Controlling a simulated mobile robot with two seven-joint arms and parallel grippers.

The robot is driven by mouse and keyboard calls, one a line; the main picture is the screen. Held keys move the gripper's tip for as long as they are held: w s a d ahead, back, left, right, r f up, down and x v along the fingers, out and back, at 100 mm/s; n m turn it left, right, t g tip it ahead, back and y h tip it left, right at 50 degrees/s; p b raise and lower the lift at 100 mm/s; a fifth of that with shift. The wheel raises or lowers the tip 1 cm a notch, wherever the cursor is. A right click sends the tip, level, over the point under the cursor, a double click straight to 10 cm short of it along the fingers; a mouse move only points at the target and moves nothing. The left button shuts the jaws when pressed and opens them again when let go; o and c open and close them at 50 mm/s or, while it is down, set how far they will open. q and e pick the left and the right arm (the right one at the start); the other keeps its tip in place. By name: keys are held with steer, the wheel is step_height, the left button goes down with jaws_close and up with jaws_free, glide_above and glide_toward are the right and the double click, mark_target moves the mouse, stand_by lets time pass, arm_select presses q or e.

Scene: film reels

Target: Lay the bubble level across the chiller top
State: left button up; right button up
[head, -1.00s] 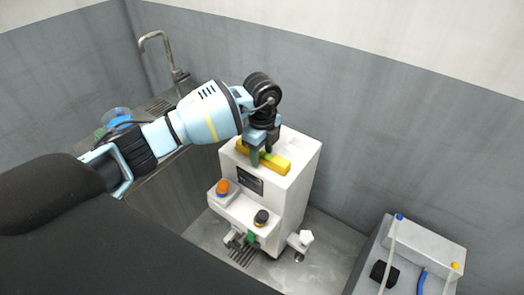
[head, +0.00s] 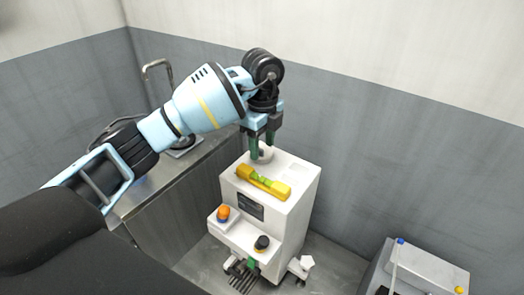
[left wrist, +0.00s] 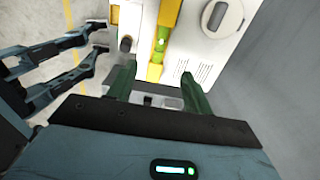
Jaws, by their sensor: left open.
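The yellow bubble level (head: 264,182) with its green vial lies flat across the top of the white chiller (head: 298,190), near the front edge above the dark display. It also shows in the left wrist view (left wrist: 164,40), just beyond my fingertips. My left gripper (head: 262,152) is open and empty, above the chiller top and behind the level, apart from it. In the left wrist view its two green fingers (left wrist: 158,78) stand apart with nothing between them. My right gripper is not in view.
A metal counter (head: 180,180) with a tap (head: 158,68) stands left of the chiller. The chiller front carries an orange knob (head: 223,212) and a black knob (head: 262,243). A grey-white unit (head: 425,268) stands at the lower right. Walls close off the back.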

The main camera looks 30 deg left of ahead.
arm_select(q)
steer(key=shift+d, duration=0.1)
steer(key=s+d+f+m+g+h, duration=0.1)
steer(key=s+d+f+m+h, duration=0.1)
steer(key=s+d+f+h, duration=0.3)
steer(key=d+f+m+g+h, duration=0.1)
steer(key=d+f+m, duration=0.15)
steer(key=d, duration=0.55)
steer(key=s+d+n+t+h, duration=0.2)
steer(key=s+d+t+h, duration=0.3)
steer(key=s+d+h, duration=0.55)
steer(key=a+f+n+t+y, duration=0.9)
steer(key=f+n+t, duration=0.35)
steer(key=n, duration=0.35)
steer(key=s+a+f+n+g+y, duration=0.2)
steer(key=s+a+f+g, duration=0.1)
steer(key=s+f, duration=0.4)
steer(key=s+a+f+n+g+y, duration=0.2)
steer(key=s+a+f, duration=0.4)
steer(key=s, duration=0.6)
steer(key=shift+s+f+g+y, duration=0.15)
steer(key=shift+f+g+y, duration=0.7)
